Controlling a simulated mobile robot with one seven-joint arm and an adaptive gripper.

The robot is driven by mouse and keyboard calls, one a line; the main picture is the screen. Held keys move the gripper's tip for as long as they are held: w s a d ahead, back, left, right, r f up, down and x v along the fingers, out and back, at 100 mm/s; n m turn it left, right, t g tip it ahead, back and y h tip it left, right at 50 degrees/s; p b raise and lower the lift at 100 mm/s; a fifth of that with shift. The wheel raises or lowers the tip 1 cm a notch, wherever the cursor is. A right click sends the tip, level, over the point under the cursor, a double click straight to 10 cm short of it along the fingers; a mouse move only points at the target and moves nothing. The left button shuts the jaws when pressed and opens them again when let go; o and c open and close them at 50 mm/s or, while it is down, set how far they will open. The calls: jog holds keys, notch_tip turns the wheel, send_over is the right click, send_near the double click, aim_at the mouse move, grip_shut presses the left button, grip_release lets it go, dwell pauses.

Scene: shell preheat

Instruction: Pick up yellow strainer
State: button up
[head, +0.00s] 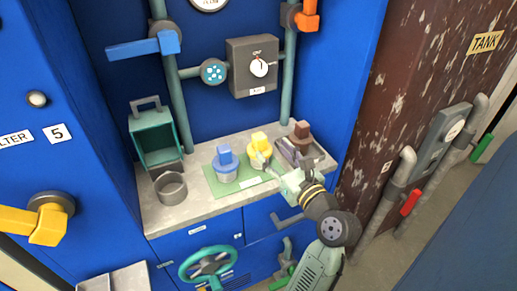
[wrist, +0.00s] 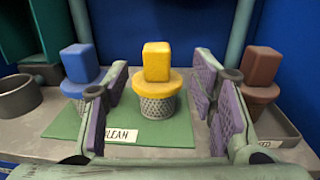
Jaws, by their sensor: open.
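The yellow strainer (wrist: 156,82) has a block-shaped yellow handle, a round yellow collar and a grey mesh basket. It stands upright on a green mat (wrist: 181,134) with a label reading "CLEAN". It also shows in the head view (head: 260,142), partly hidden by my gripper. My gripper (wrist: 160,102) is open and empty, with purple-padded fingers. In the wrist view the strainer appears between the two fingers, with visible space on both sides. I cannot tell how far it is ahead of the fingertips.
A blue strainer (head: 225,157) stands left of the yellow one on the mat. A grey ring-shaped cup (head: 171,188) and a teal box (head: 155,137) are at the counter's left. Pipes run up the back wall.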

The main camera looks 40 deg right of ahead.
aim_at(263, 141)
jog(key=w, duration=0.2)
jog(key=w+p, duration=0.1)
jog(key=w, duration=0.2)
jog(key=w+d, duration=0.1)
jog(key=w, duration=0.1)
jog(key=shift+w+r, duration=0.15)
jog(key=shift+w, duration=0.15)
jog(key=shift+c, duration=0.2)
grip_shut()
dwell(0.4)
